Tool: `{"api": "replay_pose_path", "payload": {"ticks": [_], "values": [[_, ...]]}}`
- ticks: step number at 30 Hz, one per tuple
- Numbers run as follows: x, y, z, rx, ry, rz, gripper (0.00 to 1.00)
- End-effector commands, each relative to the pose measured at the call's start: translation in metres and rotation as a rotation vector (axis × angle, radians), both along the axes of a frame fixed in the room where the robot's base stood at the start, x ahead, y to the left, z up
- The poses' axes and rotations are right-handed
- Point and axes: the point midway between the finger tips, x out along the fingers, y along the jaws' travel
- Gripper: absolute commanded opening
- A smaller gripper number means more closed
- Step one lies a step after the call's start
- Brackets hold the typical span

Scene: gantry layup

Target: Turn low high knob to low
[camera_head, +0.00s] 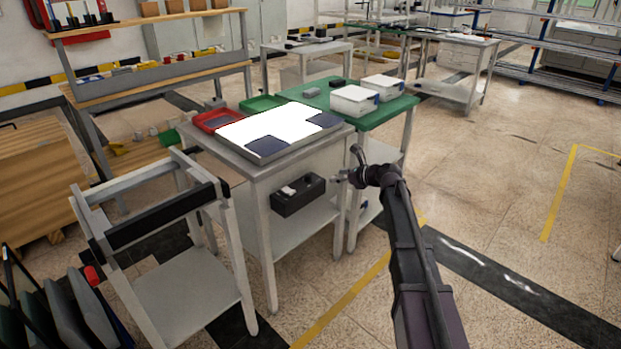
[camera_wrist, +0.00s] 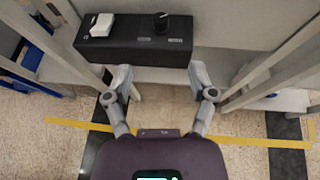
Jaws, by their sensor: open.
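A black control box (camera_head: 291,204) stands on the lower shelf of the grey table in the head view. It fills the upper left of the wrist view (camera_wrist: 120,45). A round black knob (camera_wrist: 161,21) sits on its top, with two small labels in front of it, too small to read. Which way the knob points is not clear. A white block-like part (camera_wrist: 102,25) sits at the left of the box top. My gripper (camera_wrist: 160,75) is open and empty, its fingers apart and short of the box's front. It also shows in the head view (camera_head: 347,166), right of the box.
The grey table's top (camera_head: 265,130) overhangs the shelf (camera_head: 305,225), and its legs flank the opening. A green table (camera_head: 375,117) with white boxes stands behind. A grey frame stand (camera_head: 190,280) is at the left. The floor to the right is clear.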

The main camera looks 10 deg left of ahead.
Motion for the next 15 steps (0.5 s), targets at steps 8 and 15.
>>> {"api": "replay_pose_path", "payload": {"ticks": [8,15], "values": [[0.005,0.008,-0.005,-0.002,-0.001,0.002,0.73],[0.018,0.03,-0.017,-0.003,0.0,0.004,0.73]]}}
